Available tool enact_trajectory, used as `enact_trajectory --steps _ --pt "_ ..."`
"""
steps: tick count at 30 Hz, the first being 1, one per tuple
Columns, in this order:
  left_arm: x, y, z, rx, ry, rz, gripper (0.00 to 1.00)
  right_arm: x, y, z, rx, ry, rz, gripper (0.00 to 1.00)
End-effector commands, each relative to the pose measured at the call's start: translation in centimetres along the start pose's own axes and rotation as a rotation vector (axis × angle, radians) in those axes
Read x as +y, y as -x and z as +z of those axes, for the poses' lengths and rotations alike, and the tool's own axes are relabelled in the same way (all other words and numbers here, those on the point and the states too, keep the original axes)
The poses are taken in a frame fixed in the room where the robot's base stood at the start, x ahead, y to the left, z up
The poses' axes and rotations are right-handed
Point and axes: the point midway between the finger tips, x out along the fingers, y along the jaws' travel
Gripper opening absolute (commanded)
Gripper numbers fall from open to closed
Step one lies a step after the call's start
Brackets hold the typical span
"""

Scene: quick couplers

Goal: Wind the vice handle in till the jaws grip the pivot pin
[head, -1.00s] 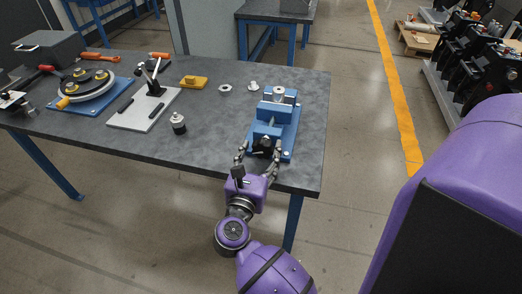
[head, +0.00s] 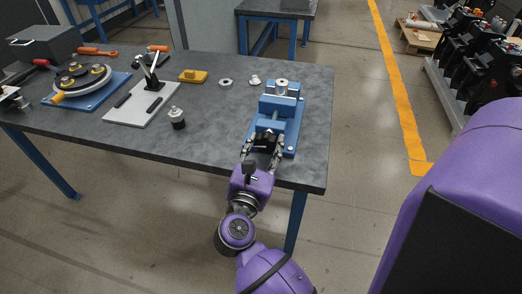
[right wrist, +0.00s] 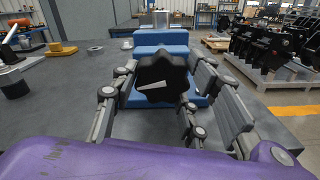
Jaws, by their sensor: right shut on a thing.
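The blue vice (head: 272,126) stands on a blue base plate near the right end of the grey table. Its handle is a black lobed knob (right wrist: 163,80) facing my right wrist camera. My right gripper (head: 262,142) is shut on this knob, with fingers on both sides of it. In the right wrist view the fingers (right wrist: 160,95) flank the knob. A silver cylindrical part, probably the pivot pin (head: 282,88), stands upright at the vice's far end; its top also shows in the right wrist view (right wrist: 160,18). Whether the jaws touch it cannot be told. My left gripper is out of view.
Left of the vice are a black-and-silver cylinder (head: 177,118), a metal ring (head: 225,82), a small metal fitting (head: 255,79) and a yellow block (head: 193,76). A toggle clamp on a pale plate (head: 130,112) is farther left. The table's front edge lies beneath my right wrist.

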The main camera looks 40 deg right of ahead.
Motion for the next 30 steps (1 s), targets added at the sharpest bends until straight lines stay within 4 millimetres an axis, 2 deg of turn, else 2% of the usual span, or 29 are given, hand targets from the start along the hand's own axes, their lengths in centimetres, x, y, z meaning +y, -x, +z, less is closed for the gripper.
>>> enact_trajectory --steps 9,10,13,23,26,30 --pt "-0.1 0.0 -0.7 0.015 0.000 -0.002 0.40 0.3 0.1 0.2 0.000 -0.022 0.006 0.15" --pt "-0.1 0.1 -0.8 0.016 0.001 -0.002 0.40 0.3 0.1 0.2 0.000 -0.022 0.006 0.44" --pt "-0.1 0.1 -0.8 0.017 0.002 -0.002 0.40 0.3 0.1 0.2 0.000 -0.021 0.005 0.57" --pt "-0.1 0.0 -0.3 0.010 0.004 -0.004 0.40 0.2 0.0 0.2 0.000 -0.019 0.002 0.58" --pt "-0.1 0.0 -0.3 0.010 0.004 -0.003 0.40 0.4 0.0 1.0 -0.001 -0.022 0.002 0.58" --pt "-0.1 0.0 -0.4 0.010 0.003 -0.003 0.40 1.0 0.1 3.3 -0.001 -0.025 0.003 0.58"
